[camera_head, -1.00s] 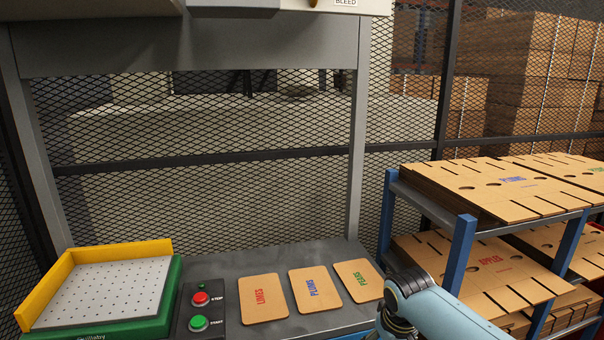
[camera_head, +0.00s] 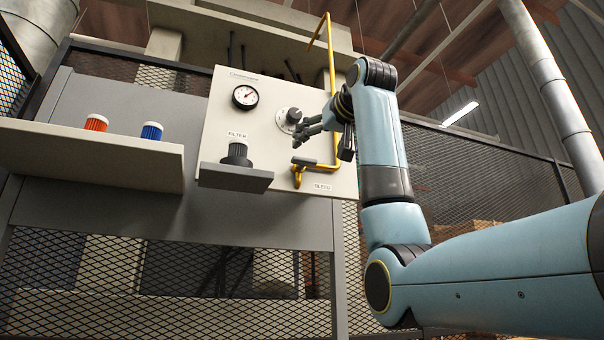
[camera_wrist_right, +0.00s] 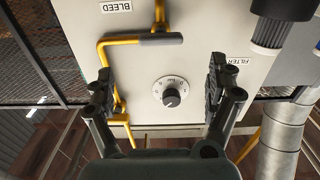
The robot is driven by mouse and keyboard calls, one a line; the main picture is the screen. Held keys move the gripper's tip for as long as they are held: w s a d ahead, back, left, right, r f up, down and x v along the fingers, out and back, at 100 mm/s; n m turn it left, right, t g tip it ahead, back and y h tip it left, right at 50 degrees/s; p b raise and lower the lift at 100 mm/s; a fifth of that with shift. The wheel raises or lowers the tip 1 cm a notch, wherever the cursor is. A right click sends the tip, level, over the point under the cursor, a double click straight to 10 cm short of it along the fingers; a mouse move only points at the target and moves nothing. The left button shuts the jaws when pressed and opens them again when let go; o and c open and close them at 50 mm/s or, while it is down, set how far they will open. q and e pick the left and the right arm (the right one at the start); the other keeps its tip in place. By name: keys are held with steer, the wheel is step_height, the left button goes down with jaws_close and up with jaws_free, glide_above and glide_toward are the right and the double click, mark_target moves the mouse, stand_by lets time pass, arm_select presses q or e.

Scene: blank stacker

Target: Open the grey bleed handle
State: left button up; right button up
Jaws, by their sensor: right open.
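The grey bleed handle (camera_head: 304,161) is a short bar on the yellow pipe, low on the right of the pale panel (camera_head: 222,110), above the BLEED label (camera_head: 323,187). It also shows in the right wrist view as a grey bar (camera_wrist_right: 162,39) lying crosswise on the pipe near the top. My right gripper (camera_head: 303,131) is open in front of the panel, near the round dial knob and a little above the handle in the head view. In the right wrist view its open fingers (camera_wrist_right: 160,88) are on both sides of the knob, empty and apart from the handle. My left gripper is out of view.
The yellow pipe (camera_head: 331,80) rises along the panel's right side. A shelf (camera_head: 90,158) at left holds a red cap (camera_head: 96,122) and a blue cap (camera_head: 152,131).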

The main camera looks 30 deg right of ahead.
mark_target(306, 158)
steer(key=p+x, duration=0.2)
steer(key=x, duration=0.7)
steer(key=shift+w+a, duration=0.1)
steer(key=shift+w, duration=0.6)
steer(key=c, duration=1.2)
